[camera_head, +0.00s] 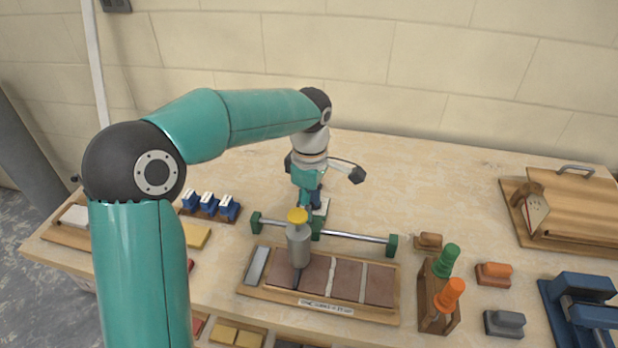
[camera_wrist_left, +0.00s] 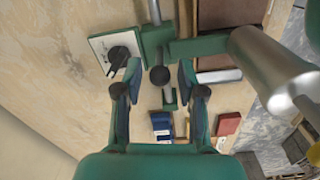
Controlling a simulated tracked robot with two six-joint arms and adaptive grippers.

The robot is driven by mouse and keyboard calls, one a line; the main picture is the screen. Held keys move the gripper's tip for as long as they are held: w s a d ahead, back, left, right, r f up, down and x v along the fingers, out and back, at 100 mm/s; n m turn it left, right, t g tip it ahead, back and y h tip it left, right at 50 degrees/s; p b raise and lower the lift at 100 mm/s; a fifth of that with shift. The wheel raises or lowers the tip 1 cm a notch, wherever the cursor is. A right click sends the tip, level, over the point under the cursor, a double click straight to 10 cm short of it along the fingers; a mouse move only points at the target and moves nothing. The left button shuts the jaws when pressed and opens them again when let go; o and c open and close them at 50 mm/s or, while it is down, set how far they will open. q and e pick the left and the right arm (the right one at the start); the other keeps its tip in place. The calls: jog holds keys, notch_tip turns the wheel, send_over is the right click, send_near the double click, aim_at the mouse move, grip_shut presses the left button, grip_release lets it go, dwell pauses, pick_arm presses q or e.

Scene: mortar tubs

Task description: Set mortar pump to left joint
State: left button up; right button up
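The mortar pump (camera_head: 299,245) is a grey cylinder with a yellow cap, standing upright on a rail (camera_head: 350,235) with green end blocks. Its dark nozzle points down at the left joint of the tile board (camera_head: 258,290), between the first two brown tiles. The other two joints look pale. In the wrist view the pump body (camera_wrist_left: 270,65) is at upper right. My left gripper (camera_head: 309,195) is above and behind the rail, near the pump. In the wrist view its fingers (camera_wrist_left: 160,80) are apart, with a green piece of the pump carriage visible between them. My right gripper is not in view.
A white plate (camera_wrist_left: 108,42) with a dark knob lies beside the carriage. Blue-and-white blocks (camera_head: 210,205) stand left. A wooden holder (camera_head: 437,300) with green and orange handles is right of the tile board. A wooden board (camera_head: 570,205) and blue tool (camera_head: 583,300) lie far right.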

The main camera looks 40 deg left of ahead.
pick_arm(q)
notch_tip(320, 180, up, 10)
jog(key=shift+f, duration=0.25)
dwell(0.4)
